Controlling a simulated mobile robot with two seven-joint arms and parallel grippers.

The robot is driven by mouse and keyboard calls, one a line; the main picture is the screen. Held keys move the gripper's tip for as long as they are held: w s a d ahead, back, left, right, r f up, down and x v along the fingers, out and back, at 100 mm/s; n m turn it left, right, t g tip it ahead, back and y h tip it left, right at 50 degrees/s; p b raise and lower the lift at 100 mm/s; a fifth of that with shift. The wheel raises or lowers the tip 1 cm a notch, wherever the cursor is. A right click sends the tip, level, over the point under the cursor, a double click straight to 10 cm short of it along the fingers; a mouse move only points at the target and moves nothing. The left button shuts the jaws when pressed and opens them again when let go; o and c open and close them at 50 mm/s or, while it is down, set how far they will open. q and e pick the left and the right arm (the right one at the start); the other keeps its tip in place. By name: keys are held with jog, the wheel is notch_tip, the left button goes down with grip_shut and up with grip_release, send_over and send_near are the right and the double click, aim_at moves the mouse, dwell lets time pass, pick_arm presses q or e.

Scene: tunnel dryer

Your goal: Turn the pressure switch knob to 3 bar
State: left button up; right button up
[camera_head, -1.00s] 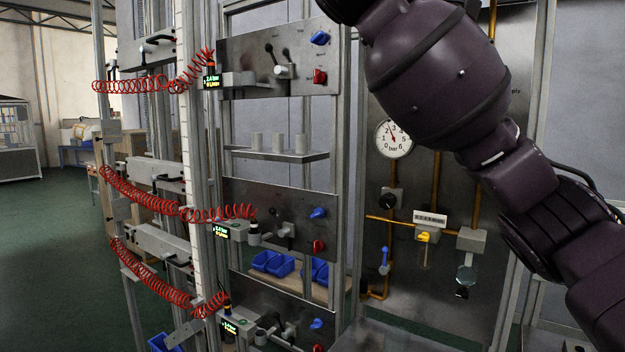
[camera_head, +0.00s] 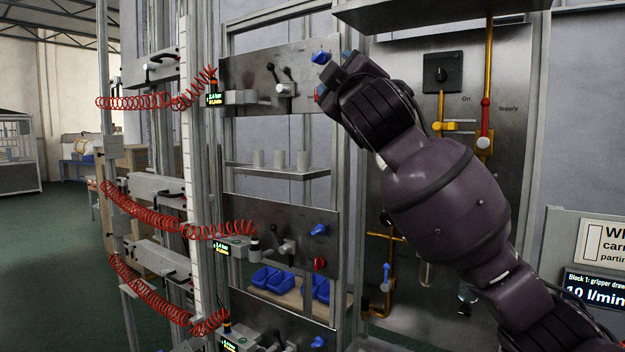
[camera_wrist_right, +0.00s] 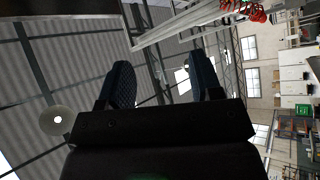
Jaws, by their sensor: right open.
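No knob in view is legibly labelled as the pressure switch knob, so I cannot tell which one it is. A small display (camera_head: 214,98) sits left of the top panel. My right forearm hides the gauge area. My left gripper is not in view.
A middle panel (camera_head: 275,212) has another blue knob (camera_head: 319,230) and red knob (camera_head: 320,264). A black rotary switch (camera_head: 441,73) sits on the supply panel (camera_head: 513,70). Red coiled hoses (camera_head: 140,215) hang at the left. Upright metal posts frame the panels.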

jog(key=s+d+f+m+g, duration=0.1)
jog(key=d+f+m, duration=0.25)
jog(key=f, duration=1.15)
jog(key=s+d+f+m+g, duration=0.15)
jog(key=d+f, duration=0.35)
jog(key=f, duration=1)
jog(key=d+f+m+g, duration=0.1)
jog(key=d+f+m, duration=0.25)
jog(key=f, duration=1.15)
jog(key=s+d+f+m+g+h, duration=0.1)
jog(key=s+d+f+g, duration=0.1)
jog(key=s+f, duration=0.8)
jog(key=s+d+f+m+g+h, duration=0.2)
jog(key=s+d+f, duration=0.3)
jog(key=s+f, duration=0.4)
jog(key=s+d+f+m+g+h, duration=0.1)
jog(key=s+d+f+g+h, duration=0.1)
jog(key=s+f, duration=0.8)
notch_tip(320, 180, down, 4)
jog(key=shift+s+d+r+m+g, duration=0.2)
jog(key=shift+s+d+m+g, duration=0.25)
jog(key=shift+d, duration=0.6)
